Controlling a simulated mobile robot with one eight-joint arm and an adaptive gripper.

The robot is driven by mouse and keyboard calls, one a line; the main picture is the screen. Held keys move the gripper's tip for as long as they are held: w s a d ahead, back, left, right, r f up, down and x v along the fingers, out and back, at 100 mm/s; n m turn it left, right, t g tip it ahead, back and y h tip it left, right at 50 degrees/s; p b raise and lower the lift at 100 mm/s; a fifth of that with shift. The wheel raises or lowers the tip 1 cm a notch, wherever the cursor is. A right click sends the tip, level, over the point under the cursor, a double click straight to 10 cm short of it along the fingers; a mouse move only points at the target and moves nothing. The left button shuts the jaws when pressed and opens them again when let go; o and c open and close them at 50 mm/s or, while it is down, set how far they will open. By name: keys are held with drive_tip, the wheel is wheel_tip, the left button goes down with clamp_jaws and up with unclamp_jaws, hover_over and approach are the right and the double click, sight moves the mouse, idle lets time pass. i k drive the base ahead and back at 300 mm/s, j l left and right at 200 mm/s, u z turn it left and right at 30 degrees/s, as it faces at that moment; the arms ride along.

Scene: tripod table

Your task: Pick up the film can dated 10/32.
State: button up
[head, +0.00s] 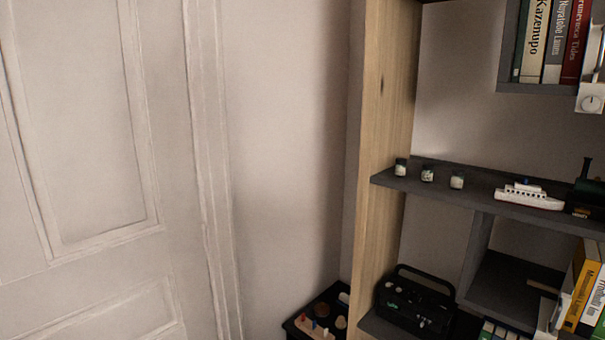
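Three small film cans stand upright in a row on the dark middle shelf: a left can (401,167), a middle can (428,173) and a right can (457,180). Each has a dark top and a pale label. The writing on the labels is too small to read, so I cannot tell which is dated 10/32. My gripper is not in view.
A white toy ship (528,196) and a dark model (586,196) stand farther right on the shelf (482,187). A black case (415,303) and books (583,285) are below. A small dark table (328,303) holds several objects at the bottom. A wooden upright (382,120) bounds the shelf at left.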

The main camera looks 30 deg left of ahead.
sight(427, 170)
drive_tip(key=u, duration=0.7)
drive_tip(key=j, duration=0.1)
